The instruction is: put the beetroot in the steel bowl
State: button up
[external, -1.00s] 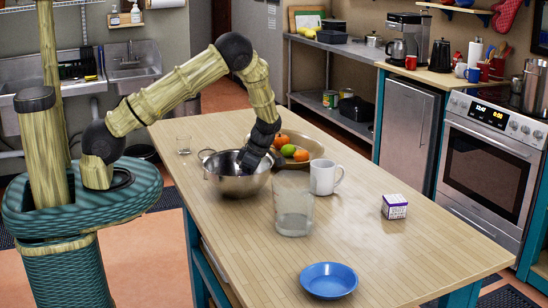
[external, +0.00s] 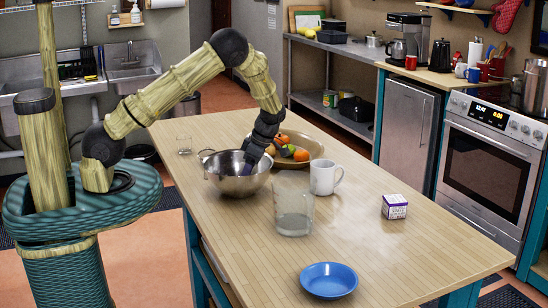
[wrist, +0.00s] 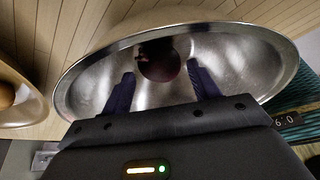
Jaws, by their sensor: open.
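The steel bowl (external: 237,187) stands on the wooden island, with its open top facing up. It fills much of the upper wrist view (wrist: 250,60). The beetroot (wrist: 160,62) is a dark reddish round thing inside the bowl, between and just beyond my fingertips in the wrist view. The bowl wall hides it in the external view. My gripper (wrist: 160,76) is open, its two dark fingers apart with nothing held between them. In the external view my gripper (external: 247,168) points down at the bowl's opening from the right.
A wide tan fruit dish (external: 310,160) with several fruits is just behind and right of the bowl. A white mug (external: 323,178), a clear glass (external: 293,210), a small box (external: 394,206) and a blue bowl (external: 328,280) stand to the right and front.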

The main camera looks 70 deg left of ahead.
jog(key=b+v, duration=0.1)
jog(key=v, duration=0.7)
jog(key=shift+r, duration=0.3)
jog(key=s+d+r+m+t, duration=0.1)
jog(key=s+d+m+t, duration=0.1)
jog(key=s+m, duration=0.3)
jog(key=s+d+r+m+t+h, duration=0.1)
jog(key=s+d+m, duration=0.4)
jog(key=m, duration=0.9)
jog(key=s+d+r+m+t+h, duration=0.1)
jog(key=s+d+r+m+t, duration=0.1)
jog(key=s+m, duration=0.4)
jog(key=d+m+t, duration=0.1)
jog(key=d+m, duration=0.1)
jog(key=m, duration=0.2)
jog(key=shift+s+r+t, duration=0.2)
jog(key=shift+s+t, duration=0.1)
jog(key=shift+s, duration=0.05)
